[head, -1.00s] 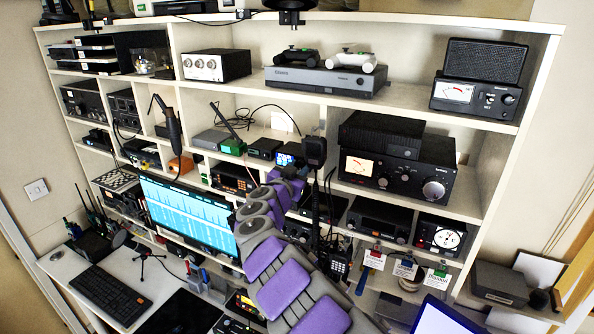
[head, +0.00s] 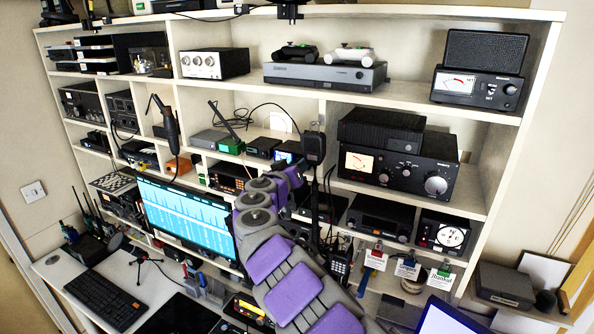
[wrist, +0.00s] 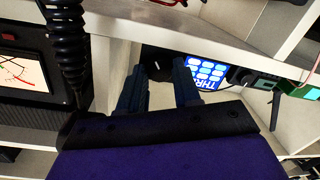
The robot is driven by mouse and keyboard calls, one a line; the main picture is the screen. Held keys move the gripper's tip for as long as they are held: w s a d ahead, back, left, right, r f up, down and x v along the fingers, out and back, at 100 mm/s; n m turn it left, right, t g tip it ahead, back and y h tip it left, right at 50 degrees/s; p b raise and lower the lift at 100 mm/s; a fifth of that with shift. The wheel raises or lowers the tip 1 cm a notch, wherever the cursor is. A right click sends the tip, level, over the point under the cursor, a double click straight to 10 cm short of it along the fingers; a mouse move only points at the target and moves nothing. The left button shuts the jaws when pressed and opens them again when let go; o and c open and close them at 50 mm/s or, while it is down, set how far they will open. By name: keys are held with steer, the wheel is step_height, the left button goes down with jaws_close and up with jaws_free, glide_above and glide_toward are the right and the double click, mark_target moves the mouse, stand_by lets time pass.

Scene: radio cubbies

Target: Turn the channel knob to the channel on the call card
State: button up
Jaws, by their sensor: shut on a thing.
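In the wrist view my gripper (wrist: 160,72) has its two dark blue fingers either side of a dark knob-like part (wrist: 157,58), mostly in shadow, which I take as the channel knob. The fingers are closed on it. Beside it a small radio's lit blue screen (wrist: 205,72) shows light keys and large letters starting "THR"; the rest is cut off. In the head view this screen (head: 288,151) sits in a middle cubby just beyond my arm's end, which hides my fingers and the knob. Clipped cards (head: 375,258) hang below the right cubbies, their writing too small to read surely.
A black hand microphone (head: 314,148) hangs right of my wrist; its coiled cord (wrist: 68,50) is close in the wrist view. Shelf boards and dividers (wrist: 120,55) closely frame the cubby. A large radio (head: 400,175) stands to the right, a monitor (head: 185,215) to the left.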

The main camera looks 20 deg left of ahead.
steer(key=shift+s+a+r+n, duration=0.1)
steer(key=shift+n, duration=0.45)
steer(key=shift+a+r+n, duration=0.1)
steer(key=shift+n, duration=0.45)
steer(key=o, duration=0.7)
steer(key=shift+o, duration=1.4)
steer(key=shift+a+f, duration=0.1)
steer(key=shift+a, duration=0.1)
steer(key=shift+o, duration=0.4)
steer(key=shift+d, duration=0.1)
steer(key=shift+d+f, duration=0.1)
steer(key=shift+f, duration=0.15)
steer(key=shift+d, duration=0.1)
